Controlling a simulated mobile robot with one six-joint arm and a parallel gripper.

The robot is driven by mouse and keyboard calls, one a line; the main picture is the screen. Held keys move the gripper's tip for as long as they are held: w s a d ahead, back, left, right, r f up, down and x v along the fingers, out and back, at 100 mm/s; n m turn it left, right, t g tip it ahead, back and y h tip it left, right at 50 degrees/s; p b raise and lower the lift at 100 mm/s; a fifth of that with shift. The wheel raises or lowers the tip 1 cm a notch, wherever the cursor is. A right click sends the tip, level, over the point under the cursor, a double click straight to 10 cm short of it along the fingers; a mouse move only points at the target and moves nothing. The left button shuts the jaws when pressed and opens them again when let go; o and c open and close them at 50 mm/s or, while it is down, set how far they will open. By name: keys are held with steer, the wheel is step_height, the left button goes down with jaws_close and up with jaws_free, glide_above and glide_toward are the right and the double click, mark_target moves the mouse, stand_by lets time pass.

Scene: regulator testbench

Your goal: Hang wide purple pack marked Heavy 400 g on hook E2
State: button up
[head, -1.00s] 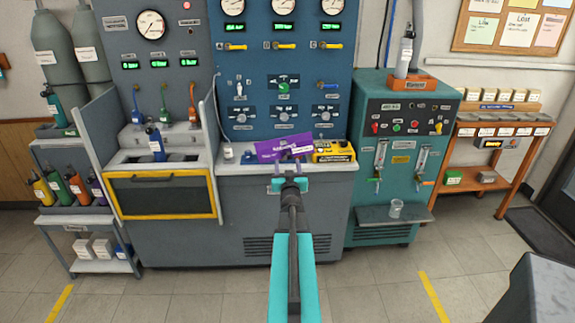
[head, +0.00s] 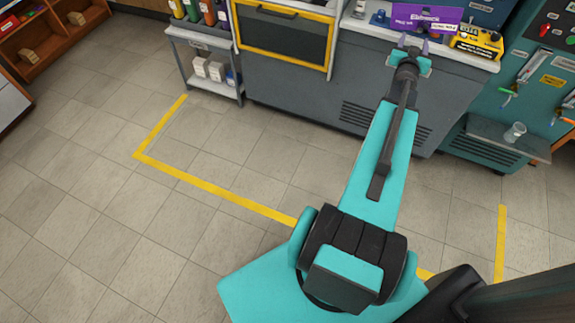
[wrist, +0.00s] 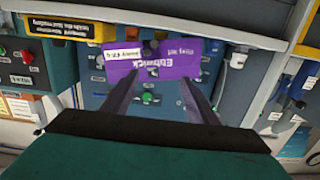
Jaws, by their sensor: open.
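The wide purple pack (head: 428,20) stands at the bench, just beyond my gripper (head: 413,42), at the top of the head view. In the wrist view the pack (wrist: 165,62) shows upside down, with large lettering and a white tag whose small text I cannot read surely. My gripper (wrist: 159,78) is open. Its two dark fingers are spread, and their tips reach the pack's near edge in the picture. I cannot tell whether they touch it. Hook E2 cannot be made out in either current view.
A yellow and black device (head: 476,42) sits right of the pack on the grey bench (head: 365,75). A yellow-framed door (head: 285,35) is to the left. A shelf with a glass (head: 515,132) juts out at right. The tiled floor (head: 140,215) at left is clear.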

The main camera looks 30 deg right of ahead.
steer(key=w+a+f+n+g+y, duration=0.2)
steer(key=w+a+f+y, duration=0.2)
steer(key=a+f, duration=0.9)
steer(key=w+a+f+n+g+y, duration=0.1)
steer(key=w+a+f+y, duration=0.35)
steer(key=a+f, duration=0.8)
steer(key=s+a+f+n+g+y, duration=0.2)
steer(key=a+f, duration=0.6)
steer(key=a, duration=0.5)
steer(key=s+a+f+n+g+y, duration=0.15)
steer(key=s+a+f, duration=0.3)
steer(key=a, duration=0.45)
steer(key=s+a+f+n+g+y, duration=0.1)
steer(key=s+a+f+g, duration=0.2)
steer(key=s+a, duration=0.45)
steer(key=s+a+f+n+g, duration=0.1)
steer(key=s+a+g, duration=0.2)
steer(key=s+a, duration=0.4)
steer(key=s+a+f+n+g+y, duration=0.1)
steer(key=s+a+n+g, duration=0.1)
steer(key=s+a, duration=0.5)
steer(key=shift+s+g, duration=0.65)
steer(key=shift+s, duration=0.5)
